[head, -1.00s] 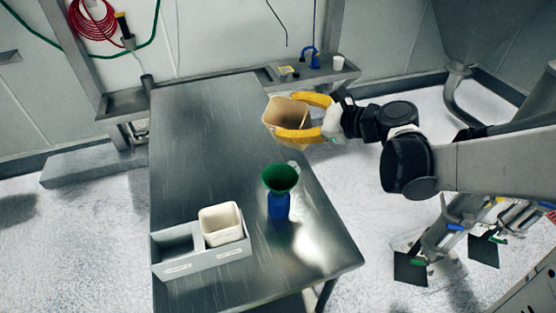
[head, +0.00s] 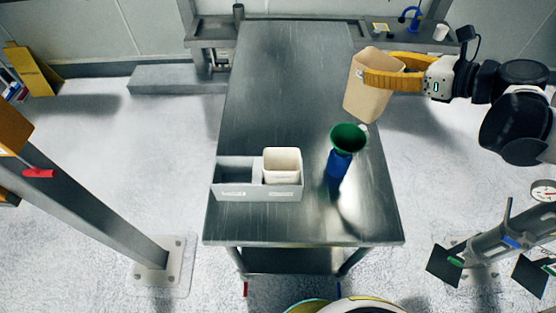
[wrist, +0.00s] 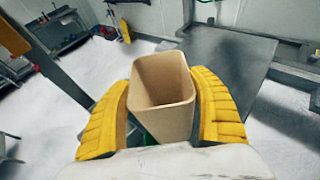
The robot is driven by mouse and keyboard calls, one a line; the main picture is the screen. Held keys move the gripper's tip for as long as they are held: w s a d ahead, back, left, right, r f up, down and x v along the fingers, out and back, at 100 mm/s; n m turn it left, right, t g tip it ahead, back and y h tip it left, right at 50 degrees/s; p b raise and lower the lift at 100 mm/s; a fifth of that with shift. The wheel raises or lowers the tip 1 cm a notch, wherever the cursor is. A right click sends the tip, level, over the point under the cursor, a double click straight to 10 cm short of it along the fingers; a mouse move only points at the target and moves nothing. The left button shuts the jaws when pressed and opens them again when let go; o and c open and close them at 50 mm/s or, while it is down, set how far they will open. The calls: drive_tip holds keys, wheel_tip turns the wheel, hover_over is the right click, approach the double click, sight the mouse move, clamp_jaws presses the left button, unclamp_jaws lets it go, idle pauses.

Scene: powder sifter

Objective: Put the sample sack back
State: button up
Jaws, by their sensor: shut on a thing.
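The tan, open-topped sample sack (head: 368,98) is held in the air near the table's far right part. It is tilted, and its inside looks empty in the wrist view (wrist: 165,105). My gripper (head: 376,72) is shut on it, with one yellow finger on each side in the wrist view (wrist: 163,78). The far finger is mostly hidden in the head view. A grey two-part holder (head: 232,193) stands at the table's front left. Its left compartment is empty, and its right one holds a cream container (head: 282,160).
A green funnel (head: 348,137) sits on a blue bottle (head: 339,163) on the table, right of the holder. The steel table (head: 290,80) is clear behind the holder. A white cup (head: 440,33) and blue item (head: 411,17) stand on the back ledge. A post (head: 95,195) rises at left.

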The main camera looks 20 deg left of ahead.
drive_tip(key=s+a+f+n+g+b, duration=0.25)
drive_tip(key=s+a, duration=0.35)
drive_tip(key=a, duration=0.4)
drive_tip(key=s+a+f+n+g+y+b, duration=0.1)
drive_tip(key=s+a+n+g+b, duration=0.3)
drive_tip(key=a, duration=0.6)
drive_tip(key=s+a+f+n+g+b, duration=0.2)
drive_tip(key=s+a+g, duration=0.2)
drive_tip(key=s+a, duration=0.45)
wheel_tip(320, 180, down, 18)
drive_tip(key=a+b, duration=0.1)
drive_tip(key=b, duration=0.5)
drive_tip(key=shift+w+a+n+b, duration=0.3)
drive_tip(key=shift+a+n+b, duration=0.05)
drive_tip(key=shift+f, duration=0.1)
drive_tip(key=shift+f, duration=0.2)
drive_tip(key=o, duration=1.4)
drive_tip(key=shift+r, duration=0.1)
